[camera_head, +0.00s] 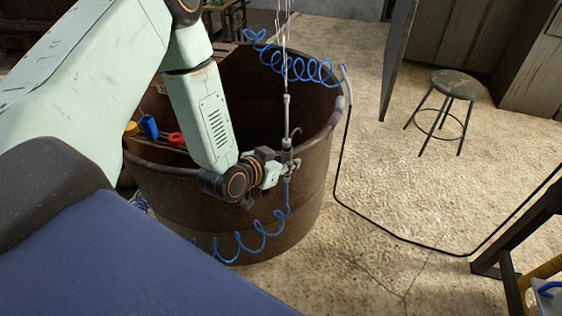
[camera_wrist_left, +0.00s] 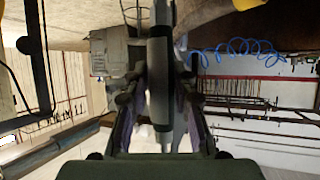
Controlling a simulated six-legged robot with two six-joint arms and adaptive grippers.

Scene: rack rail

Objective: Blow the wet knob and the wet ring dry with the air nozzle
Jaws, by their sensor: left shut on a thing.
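My left gripper (camera_head: 284,163) is shut on the air nozzle (camera_head: 288,125), a slim grey tool held upright in front of the brown tub's rim. Pale streaks rise from its tip. A blue coiled hose (camera_head: 262,228) hangs from its lower end. In the left wrist view the air nozzle (camera_wrist_left: 160,85) stands between the two fingers of my left gripper (camera_wrist_left: 162,125). I cannot make out the wet knob or the wet ring for certain. My right gripper is not in view.
The large brown tub (camera_head: 285,215) stands below my left arm. Small blue (camera_head: 149,127) and red (camera_head: 176,140) things lie at its left side. More blue coil (camera_head: 298,70) crosses its back, joined to a black line on the floor.

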